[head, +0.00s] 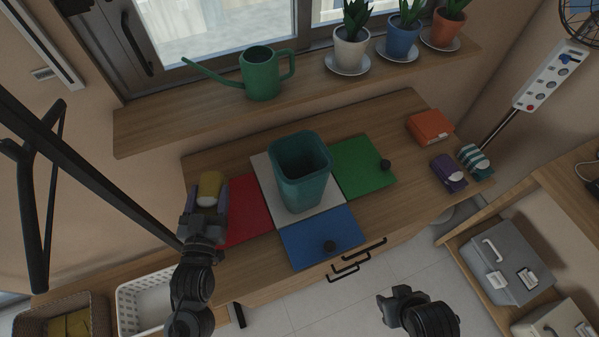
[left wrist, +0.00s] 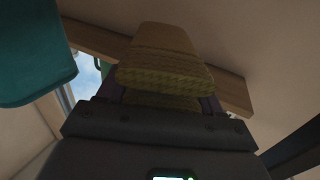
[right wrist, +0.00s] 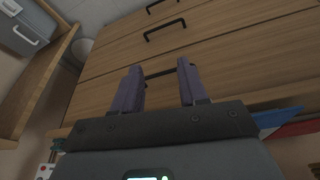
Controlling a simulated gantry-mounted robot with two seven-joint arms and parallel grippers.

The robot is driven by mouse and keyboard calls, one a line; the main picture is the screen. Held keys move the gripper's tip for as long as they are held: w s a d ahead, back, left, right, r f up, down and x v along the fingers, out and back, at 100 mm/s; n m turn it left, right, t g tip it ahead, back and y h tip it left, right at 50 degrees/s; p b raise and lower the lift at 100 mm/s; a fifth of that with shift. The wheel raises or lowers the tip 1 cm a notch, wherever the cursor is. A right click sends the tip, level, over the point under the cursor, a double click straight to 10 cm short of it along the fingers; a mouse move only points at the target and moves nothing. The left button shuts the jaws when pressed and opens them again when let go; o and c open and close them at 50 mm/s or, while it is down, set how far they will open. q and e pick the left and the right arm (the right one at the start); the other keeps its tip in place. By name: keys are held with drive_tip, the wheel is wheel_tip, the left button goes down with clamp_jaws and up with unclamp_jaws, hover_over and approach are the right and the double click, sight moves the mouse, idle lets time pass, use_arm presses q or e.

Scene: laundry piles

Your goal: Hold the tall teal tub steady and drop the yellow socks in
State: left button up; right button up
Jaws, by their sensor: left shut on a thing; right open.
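The tall teal tub (head: 302,185) stands upright on the white mat in the middle of the dresser top. Its side also shows at the upper left of the left wrist view (left wrist: 35,55). My left gripper (head: 208,199) is shut on the yellow socks (head: 211,184), left of the tub and apart from it. The yellow bundle fills the jaws in the left wrist view (left wrist: 162,58). My right gripper (right wrist: 163,88) is open and empty in front of the dresser; in the head view it is low, right of center (head: 396,297). The tub's inside bottom is hard to see.
Red (head: 246,212), green (head: 362,166) and blue (head: 321,236) mats surround the tub; black knobs sit on the green and blue ones. An orange folded cloth (head: 430,127), purple bundle (head: 449,172) and striped bundle (head: 474,158) lie at right. A green watering can (head: 262,75) stands on the sill.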

sight(329, 157)
use_arm(q)
drive_tip(key=shift+s, duration=0.15)
use_arm(e)
drive_tip(key=shift+s, duration=0.15)
